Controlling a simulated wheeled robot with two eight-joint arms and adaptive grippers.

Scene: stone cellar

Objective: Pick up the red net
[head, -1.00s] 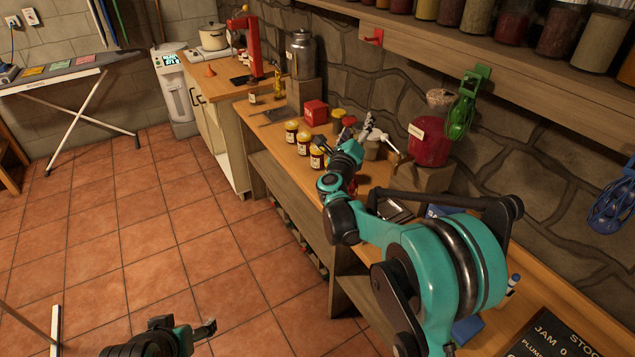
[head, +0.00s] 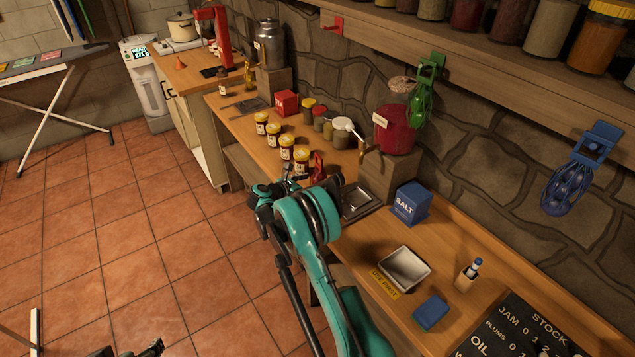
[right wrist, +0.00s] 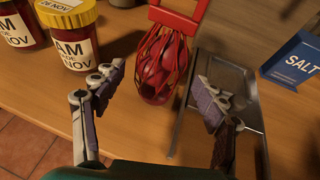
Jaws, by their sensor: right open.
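The red net (right wrist: 160,65), a mesh bag with red contents and a red clip-like top, stands on the wooden counter in the right wrist view. It shows small in the head view (head: 318,165), beside the jam jars and partly hidden by my right arm. My right gripper (right wrist: 159,76) is open, with one finger on each side of the net's near end and nothing held. In the head view the right gripper (head: 312,182) is largely hidden behind my own arm. A small part of my left gripper (head: 140,350) shows at the bottom left edge.
Jam jars (right wrist: 60,22) stand close left of the net; a metal tray (right wrist: 228,85) lies right, with the salt box (head: 410,203) beyond. A green net (head: 422,100) and blue net (head: 568,188) hang from the shelf; the red hook (head: 332,26) is bare.

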